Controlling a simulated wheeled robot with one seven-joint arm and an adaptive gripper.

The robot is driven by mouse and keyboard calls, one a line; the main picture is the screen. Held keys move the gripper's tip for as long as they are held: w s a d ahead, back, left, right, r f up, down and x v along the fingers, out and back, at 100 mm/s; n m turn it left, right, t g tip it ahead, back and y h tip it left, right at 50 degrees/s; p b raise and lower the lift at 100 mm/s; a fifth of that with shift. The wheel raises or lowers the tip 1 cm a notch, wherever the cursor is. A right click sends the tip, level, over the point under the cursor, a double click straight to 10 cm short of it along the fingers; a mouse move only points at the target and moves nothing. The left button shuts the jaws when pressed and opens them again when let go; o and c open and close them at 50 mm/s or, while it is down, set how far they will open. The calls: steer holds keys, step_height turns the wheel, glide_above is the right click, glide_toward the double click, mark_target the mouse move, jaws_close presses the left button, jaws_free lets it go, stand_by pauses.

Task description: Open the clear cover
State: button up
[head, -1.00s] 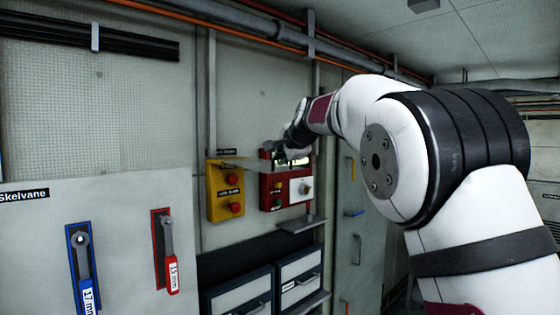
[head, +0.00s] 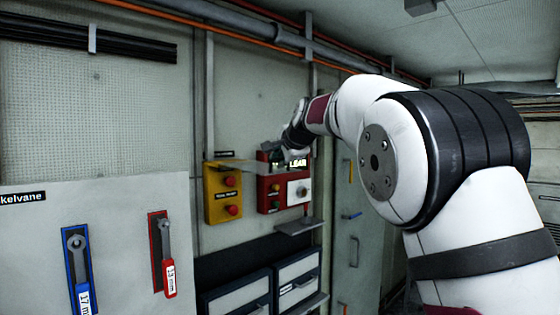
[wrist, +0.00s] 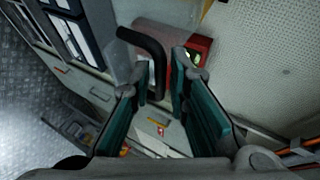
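A thin, see-through plate that looks like the clear cover (head: 240,166) juts out roughly level in front of the yellow and red control boxes in the head view. The red box (head: 270,193) has a lit display and a white switch panel. My gripper (wrist: 160,84) is at the red box's upper part in the head view, close to the plate. In the wrist view its teal-padded fingers are apart. A black curved bar (wrist: 146,45) runs down to the gap between the fingertips; I cannot tell whether they touch it or whether it belongs to the cover.
The yellow box (head: 223,192) with two red buttons is left of the red box. A small grey shelf (head: 299,226) sits below the red box, with drawers (head: 298,278) under it. Wrenches (head: 167,260) hang on the left panel. Pipes run along the top.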

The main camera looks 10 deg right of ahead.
steer(key=v, duration=1.1)
steer(key=shift+s, duration=0.25)
steer(key=shift+d, duration=0.1)
